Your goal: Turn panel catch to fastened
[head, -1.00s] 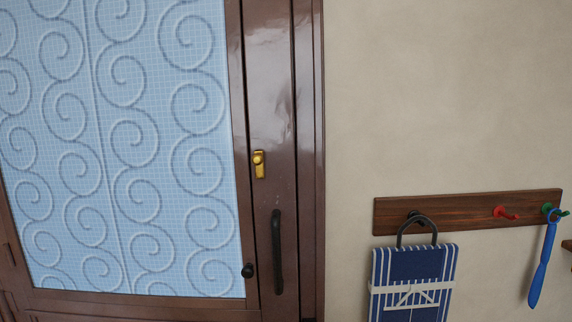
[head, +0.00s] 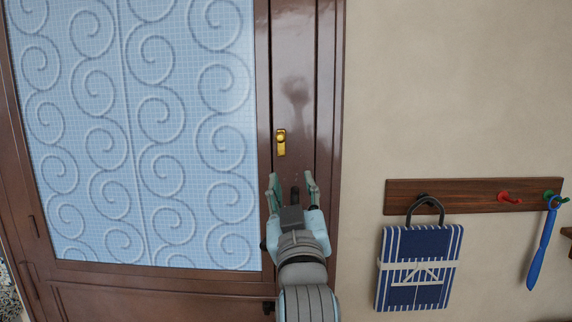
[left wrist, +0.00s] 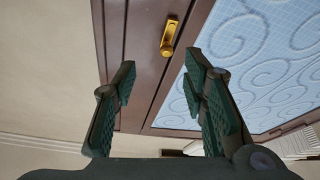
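The panel catch (head: 281,142) is a small gold piece with a round knob on an upright plate. It sits on the brown frame beside the blue patterned glass panel (head: 150,130). In the left wrist view the catch (left wrist: 169,38) shows beyond the fingertips, near the top middle. My left gripper (head: 292,180) is open and empty, just below the catch and apart from it. In the left wrist view its green padded fingers (left wrist: 160,80) are spread wide. The black upright handle is mostly hidden behind the gripper. My right gripper is not in view.
A wooden hook rail (head: 465,195) is on the beige wall at right. A blue striped bag (head: 420,245) and a blue strap-like item (head: 543,250) hang from it. The wall above the rail is clear.

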